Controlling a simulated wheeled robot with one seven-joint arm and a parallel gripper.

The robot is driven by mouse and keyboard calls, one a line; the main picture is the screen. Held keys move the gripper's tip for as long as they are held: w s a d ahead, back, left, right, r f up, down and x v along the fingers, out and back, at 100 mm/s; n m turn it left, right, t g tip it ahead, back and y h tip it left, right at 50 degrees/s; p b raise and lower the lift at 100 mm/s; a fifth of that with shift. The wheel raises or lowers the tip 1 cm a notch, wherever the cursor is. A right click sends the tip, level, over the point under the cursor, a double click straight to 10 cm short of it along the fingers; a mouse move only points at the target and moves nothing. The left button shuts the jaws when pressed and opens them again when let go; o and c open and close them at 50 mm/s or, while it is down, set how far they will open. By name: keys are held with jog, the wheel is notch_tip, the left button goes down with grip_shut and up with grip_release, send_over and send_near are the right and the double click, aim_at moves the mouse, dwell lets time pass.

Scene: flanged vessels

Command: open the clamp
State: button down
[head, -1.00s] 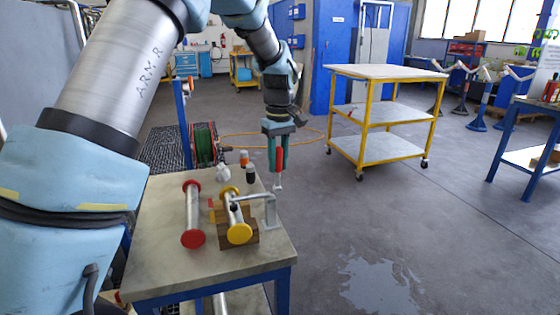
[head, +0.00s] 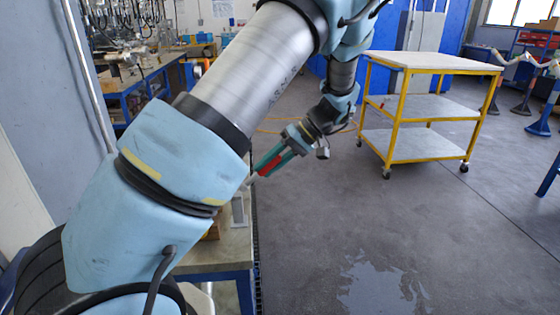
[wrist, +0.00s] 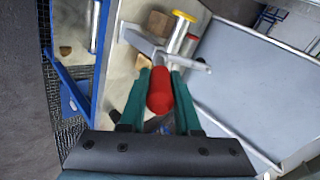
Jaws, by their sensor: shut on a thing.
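The clamp's red handle (head: 268,168) is between the fingers of my gripper (head: 266,165), which is shut on it. In the wrist view, the round red grip (wrist: 160,92) sits between the two green fingers. The clamp's grey metal arm and bracket (wrist: 146,46) show just beyond it, and the bracket (head: 238,210) stands at the table edge in the head view. A pale flanged vessel with yellow ends (wrist: 183,16) lies behind the clamp in the wrist view. Most of the vessel and clamp is hidden by my arm in the head view.
The work table (head: 212,262) has blue legs and is largely behind my arm. Wooden blocks (wrist: 159,23) show by the vessel. A yellow-framed trolley (head: 425,108) stands to the right. The floor between table and trolley is clear, with a wet-looking patch (head: 380,285).

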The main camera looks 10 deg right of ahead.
jog(key=shift+s+d+f+t+y+b, duration=0.15)
jog(key=shift+d+f+y+b, duration=0.2)
jog(key=shift+f+y+b, duration=0.55)
jog(key=shift+w+d+f+t+y+b, duration=0.1)
jog(key=shift+d+f+y+b, duration=0.4)
jog(key=shift+y, duration=0.75)
jog(key=shift+s+d+f+t+y+b, duration=0.2)
jog(key=shift+f+y+b, duration=0.25)
jog(key=shift+f+y, duration=0.5)
jog(key=shift+w+r, duration=0.1)
jog(key=shift+w, duration=0.05)
jog(key=c, duration=0.6)
grip_release()
jog(key=shift+d, duration=0.1)
jog(key=b+v, duration=0.3)
jog(key=v, duration=0.7)
jog(key=shift+d+b, duration=0.3)
jog(key=shift+d, duration=0.05)
